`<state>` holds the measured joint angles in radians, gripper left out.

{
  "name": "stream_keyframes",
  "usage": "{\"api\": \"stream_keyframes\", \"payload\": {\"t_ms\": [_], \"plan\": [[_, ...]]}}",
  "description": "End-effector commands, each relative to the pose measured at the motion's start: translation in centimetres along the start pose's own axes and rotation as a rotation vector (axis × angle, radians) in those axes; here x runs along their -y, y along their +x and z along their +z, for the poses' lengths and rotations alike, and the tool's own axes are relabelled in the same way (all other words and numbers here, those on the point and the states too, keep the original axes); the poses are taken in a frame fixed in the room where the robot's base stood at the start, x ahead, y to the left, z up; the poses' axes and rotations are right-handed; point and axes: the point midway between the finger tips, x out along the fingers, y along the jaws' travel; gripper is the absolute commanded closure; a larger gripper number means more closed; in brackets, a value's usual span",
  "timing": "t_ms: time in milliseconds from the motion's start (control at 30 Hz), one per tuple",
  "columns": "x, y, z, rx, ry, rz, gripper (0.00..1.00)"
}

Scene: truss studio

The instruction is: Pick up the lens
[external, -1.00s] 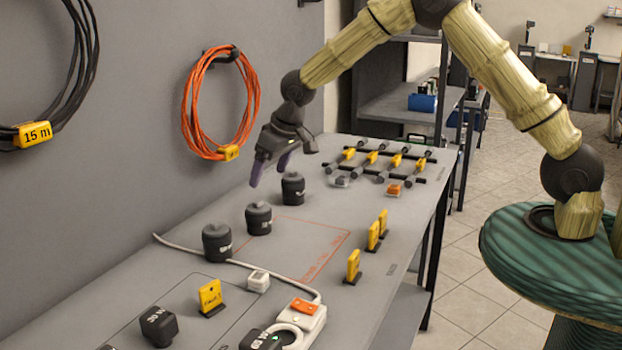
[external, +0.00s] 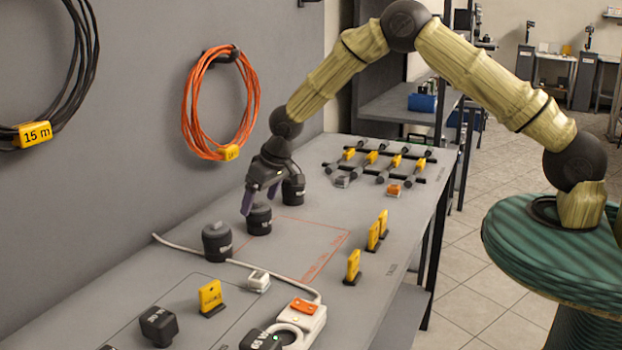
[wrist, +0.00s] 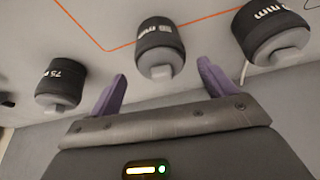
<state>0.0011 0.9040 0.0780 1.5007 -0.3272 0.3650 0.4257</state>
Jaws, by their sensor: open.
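Three dark lenses with grey caps stand upright in a row on the grey bench. The middle lens (external: 259,222) is just below my gripper (external: 262,199), whose purple fingers are open and empty. In the wrist view this lens (wrist: 158,42) appears between and beyond the fingertips (wrist: 163,72), apart from them. The far lens (external: 294,190) is partly hidden behind the gripper; it shows at left in the wrist view (wrist: 60,82), with a label starting "75". The near lens (external: 217,243) shows at upper right in the wrist view (wrist: 266,30).
A red outlined area (external: 312,240) lies right of the lenses. A pale cable (external: 190,248) passes by the near lens to a power strip (external: 303,325). Yellow tags (external: 353,266) stand along the bench's right side. A rack of dark rods (external: 378,160) lies at the back.

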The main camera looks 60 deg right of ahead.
Motion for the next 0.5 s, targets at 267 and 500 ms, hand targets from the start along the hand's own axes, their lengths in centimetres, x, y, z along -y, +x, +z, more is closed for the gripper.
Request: {"api": "stream_keyframes", "payload": {"t_ms": [267,500], "plan": [[0.3,3.4,0.2,0.003,-0.001,0.001,0.17],[0.3,3.9,0.1,0.000,0.000,0.001,0.17]]}}
